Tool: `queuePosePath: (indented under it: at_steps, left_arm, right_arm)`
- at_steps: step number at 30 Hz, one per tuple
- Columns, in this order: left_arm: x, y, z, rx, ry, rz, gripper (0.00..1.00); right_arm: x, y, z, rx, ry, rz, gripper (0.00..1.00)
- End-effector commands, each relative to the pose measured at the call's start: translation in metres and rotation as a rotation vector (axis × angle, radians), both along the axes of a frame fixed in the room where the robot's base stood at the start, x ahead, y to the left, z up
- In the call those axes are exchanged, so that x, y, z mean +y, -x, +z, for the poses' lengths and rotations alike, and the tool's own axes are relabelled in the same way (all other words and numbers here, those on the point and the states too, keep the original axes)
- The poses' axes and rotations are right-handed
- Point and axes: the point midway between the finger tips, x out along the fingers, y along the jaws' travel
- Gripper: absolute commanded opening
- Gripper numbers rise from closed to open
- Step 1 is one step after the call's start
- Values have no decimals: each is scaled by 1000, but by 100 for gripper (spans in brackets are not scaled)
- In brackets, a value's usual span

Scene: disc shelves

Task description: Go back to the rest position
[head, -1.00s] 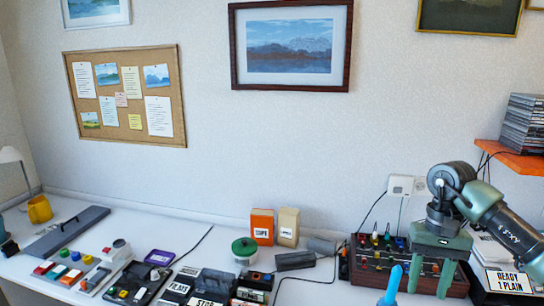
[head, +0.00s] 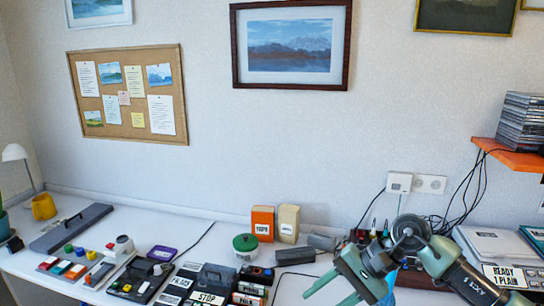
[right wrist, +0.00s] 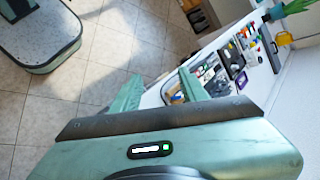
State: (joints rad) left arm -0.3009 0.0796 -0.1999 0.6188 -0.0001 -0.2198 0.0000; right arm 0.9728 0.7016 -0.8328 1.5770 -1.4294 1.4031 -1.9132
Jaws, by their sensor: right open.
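My right gripper (head: 338,288) hangs over the white worktop at the lower right of the head view, its arm coming in from the right. It is turned so its fingers point down and to the left, and it is open with nothing between them. In the right wrist view the two green fingers (right wrist: 158,90) stand apart, with tiled floor and the worktop edge beyond them. My left gripper is not in view.
An orange box (head: 262,222) and a cream box (head: 288,222) stand near the wall. A dark rack is partly hidden behind my right arm. An orange shelf (head: 510,155) bears stacked cases.

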Motion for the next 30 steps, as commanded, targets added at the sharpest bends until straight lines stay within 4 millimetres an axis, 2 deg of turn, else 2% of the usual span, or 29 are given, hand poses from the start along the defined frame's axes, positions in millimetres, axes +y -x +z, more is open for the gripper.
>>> queuePosePath:
  at_steps: [1,3,4,6,9,12,14,15,17,20,21,22,24,26,27,30]
  left_arm:
    - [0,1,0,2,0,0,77]
    - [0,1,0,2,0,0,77]
    - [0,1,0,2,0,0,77]
    - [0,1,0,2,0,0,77]
    - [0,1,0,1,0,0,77]
    - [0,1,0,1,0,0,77]
    - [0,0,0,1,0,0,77]
    - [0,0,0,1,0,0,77]
    - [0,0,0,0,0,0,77]
    - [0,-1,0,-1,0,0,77]
    - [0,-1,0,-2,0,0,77]
    - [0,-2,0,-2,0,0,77]
    - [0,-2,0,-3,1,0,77]
    - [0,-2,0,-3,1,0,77]
    - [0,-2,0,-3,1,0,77]
    - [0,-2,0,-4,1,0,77]
  right_arm:
    - [34,10,3,52,-134,-49,44]
    - [78,19,23,157,-356,-152,44]
    - [93,21,34,214,-453,-203,44]
    - [117,25,62,364,-672,-320,44]
    - [127,20,100,627,-976,-495,44]
    - [111,7,125,932,-1263,-677,44]
    - [92,-4,130,1129,-1427,-787,44]
    - [76,-11,127,1267,-1534,-862,44]
    - [50,-19,116,1475,-1689,-973,44]
    - [3,-25,77,1831,-1940,-1163,44]
    - [-15,-22,56,1971,-2039,-1239,44]
    - [-28,-18,38,-1956,1992,1224,44]
    - [-55,-1,-7,-1779,1764,1108,44]
    - [-72,20,-44,-1625,1594,1018,44]
    - [-81,37,-67,-1525,1490,961,44]
    - [-95,84,-117,-1291,1282,845,44]
